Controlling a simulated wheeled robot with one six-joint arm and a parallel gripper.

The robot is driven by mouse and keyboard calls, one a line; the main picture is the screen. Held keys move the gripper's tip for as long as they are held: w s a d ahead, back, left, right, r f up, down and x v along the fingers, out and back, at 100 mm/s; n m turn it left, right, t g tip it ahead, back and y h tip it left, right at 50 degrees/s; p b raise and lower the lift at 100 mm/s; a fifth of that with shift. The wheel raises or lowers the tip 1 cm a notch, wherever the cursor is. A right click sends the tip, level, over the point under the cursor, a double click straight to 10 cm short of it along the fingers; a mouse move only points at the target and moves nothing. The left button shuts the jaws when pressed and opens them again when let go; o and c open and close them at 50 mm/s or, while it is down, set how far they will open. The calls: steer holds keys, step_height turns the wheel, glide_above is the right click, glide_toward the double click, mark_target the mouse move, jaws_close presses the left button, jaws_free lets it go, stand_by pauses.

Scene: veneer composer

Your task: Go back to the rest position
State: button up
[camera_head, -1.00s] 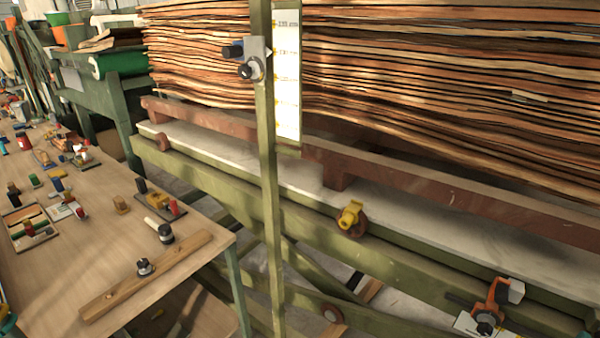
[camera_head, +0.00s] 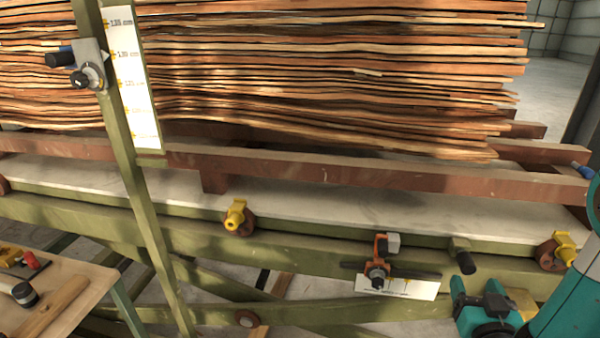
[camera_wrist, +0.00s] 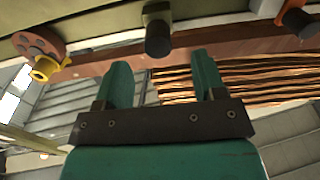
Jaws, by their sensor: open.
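My teal gripper shows at the lower right of the head view (camera_head: 478,290), in front of the green frame of the veneer rack. In the wrist view my gripper (camera_wrist: 162,80) has its two teal fingers apart, with nothing between them. A dark cylindrical knob on the frame (camera_head: 461,256) is close to the gripper in the head view. It also shows just beyond the fingers in the wrist view (camera_wrist: 157,32). I cannot tell how large the gap is.
A stack of veneer sheets (camera_head: 330,75) lies on red-brown beams (camera_head: 400,178) over the rack. An orange and black clamp (camera_head: 378,272) and yellow-bracketed wheels (camera_head: 238,217) line its front. A workbench with tools (camera_head: 75,290) is at lower left. A green post (camera_head: 135,180) stands left.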

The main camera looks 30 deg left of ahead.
steer(key=shift+s, duration=0.2)
stand_by(0.5)
steer(key=s+a+r+n+g+y, duration=0.1)
steer(key=s+a+r+g, duration=0.15)
steer(key=r+g, duration=0.35)
steer(key=s+a+r+n+g+y, duration=0.1)
steer(key=s+r+g+y, duration=0.1)
steer(key=s+r+g, duration=0.35)
steer(key=s+d+r+g+h, duration=0.2)
steer(key=s+d+r, duration=0.2)
steer(key=s, duration=0.6)
steer(key=s+d+r+n+g+h, duration=0.1)
steer(key=s+d+r+g+h, duration=0.1)
steer(key=s, duration=0.7)
step_height(320, 180, up, 2)
steer(key=shift+s+d+r+n+g, duration=0.25)
steer(key=shift+s+d+n+g, duration=0.1)
steer(key=shift+d+g, duration=0.6)
